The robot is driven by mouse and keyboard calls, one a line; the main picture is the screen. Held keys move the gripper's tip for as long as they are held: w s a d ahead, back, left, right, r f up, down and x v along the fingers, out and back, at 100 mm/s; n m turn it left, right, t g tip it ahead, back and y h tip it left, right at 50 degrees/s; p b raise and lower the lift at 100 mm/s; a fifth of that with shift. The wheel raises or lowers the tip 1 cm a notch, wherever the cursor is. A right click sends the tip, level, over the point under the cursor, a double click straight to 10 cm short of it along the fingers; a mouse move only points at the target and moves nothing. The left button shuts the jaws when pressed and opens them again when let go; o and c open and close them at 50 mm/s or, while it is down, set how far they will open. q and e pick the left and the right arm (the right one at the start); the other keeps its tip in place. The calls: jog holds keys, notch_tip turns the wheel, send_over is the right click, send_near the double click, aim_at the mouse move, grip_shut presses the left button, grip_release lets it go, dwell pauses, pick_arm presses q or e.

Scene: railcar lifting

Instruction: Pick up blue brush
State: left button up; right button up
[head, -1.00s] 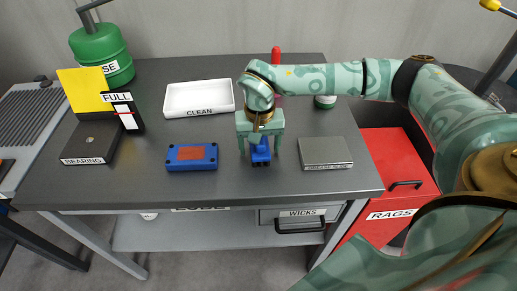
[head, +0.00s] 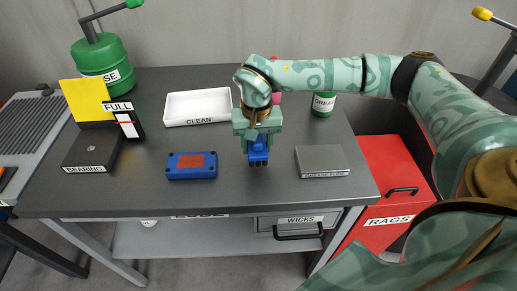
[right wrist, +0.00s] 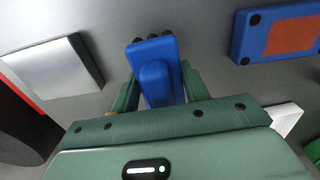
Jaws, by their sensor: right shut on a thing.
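The blue brush (head: 258,149) is on the grey bench top, near the middle front, with its dark bristles facing the front. My right gripper (head: 257,142) comes down from above and is shut on its blue body. In the right wrist view the brush (right wrist: 156,62) sits between the two green fingers (right wrist: 160,88), bristles beyond them. I cannot tell whether the brush is clear of the bench. My left gripper is not in view.
A blue box with an orange top (head: 192,165) lies left of the brush, and a grey metal block (head: 322,161) lies right. The white CLEAN tray (head: 167,108) is behind. A green GREASE can (head: 322,102) stands at back right. The bench's front edge is close.

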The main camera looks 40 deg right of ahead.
jog(key=s+a+r+p, duration=0.2)
jog(key=a+r, duration=0.7)
jog(key=a, duration=0.4)
jog(key=shift+s+a+r, duration=0.15)
jog(key=shift+s+a, duration=0.1)
jog(key=shift+s, duration=0.1)
jog(key=o, duration=0.5)
jog(key=shift+c, duration=1.6)
jog(key=shift+w+r, duration=0.1)
